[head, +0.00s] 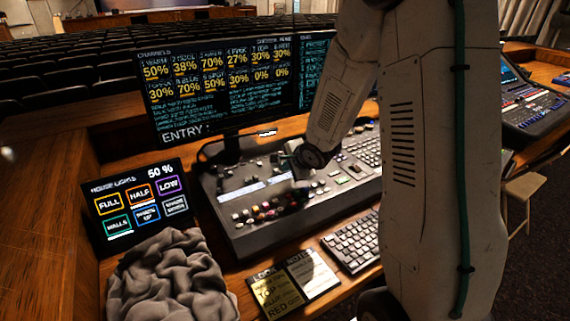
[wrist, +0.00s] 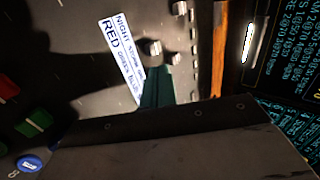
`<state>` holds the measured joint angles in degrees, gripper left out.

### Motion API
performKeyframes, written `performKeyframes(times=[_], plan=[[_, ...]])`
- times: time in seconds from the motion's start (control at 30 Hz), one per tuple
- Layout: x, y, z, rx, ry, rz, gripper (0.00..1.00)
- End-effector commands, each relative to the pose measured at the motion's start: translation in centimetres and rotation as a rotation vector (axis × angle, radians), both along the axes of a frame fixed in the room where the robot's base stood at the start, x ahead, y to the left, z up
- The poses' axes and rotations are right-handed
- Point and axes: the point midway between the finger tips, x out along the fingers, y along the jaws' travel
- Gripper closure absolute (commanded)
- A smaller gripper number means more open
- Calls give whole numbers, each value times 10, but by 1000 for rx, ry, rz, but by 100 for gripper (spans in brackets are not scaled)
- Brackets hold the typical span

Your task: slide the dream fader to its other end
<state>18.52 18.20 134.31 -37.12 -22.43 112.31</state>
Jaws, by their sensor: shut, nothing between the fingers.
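The mixing desk (head: 225,190) stands in front of me with a white label strip on its panel. In the wrist view the label strip (wrist: 122,55) reads "NIGHT STORM", "RED GREEN BLUE" and further words too blurred to read surely. A pale fader cap (wrist: 152,47) sits beside the strip, just beyond my green fingertips. A second cap (wrist: 180,8) shows at the top edge. I cannot tell which cap is the dream fader. My gripper (wrist: 157,80) is shut and empty, low over the panel; whether it touches the nearer cap is unclear. In the head view my arm hides part of the desk.
A monitor (head: 225,85) stands behind the desk. A house lights touch panel (head: 140,205) and a crumpled grey cloth (head: 168,275) lie to the left. Note cards (head: 312,275) and a keyboard (head: 352,243) are in front. Red and green buttons (wrist: 32,123) show near the gripper.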

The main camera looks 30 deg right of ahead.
Motion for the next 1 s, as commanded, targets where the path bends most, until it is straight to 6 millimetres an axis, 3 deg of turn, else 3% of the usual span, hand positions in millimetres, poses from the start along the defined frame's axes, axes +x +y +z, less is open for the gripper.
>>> performKeyframes(times=[0.2, 0.57, 0.83, 1.0], plan=[[15, 0, 0, -1, 1, 1, 100], [17, 0, 0, 0, 1, 0, 100], [50, 0, 0, 1, 1, 1, 100], [52, 0, 0, 0, 1, 0, 100]])
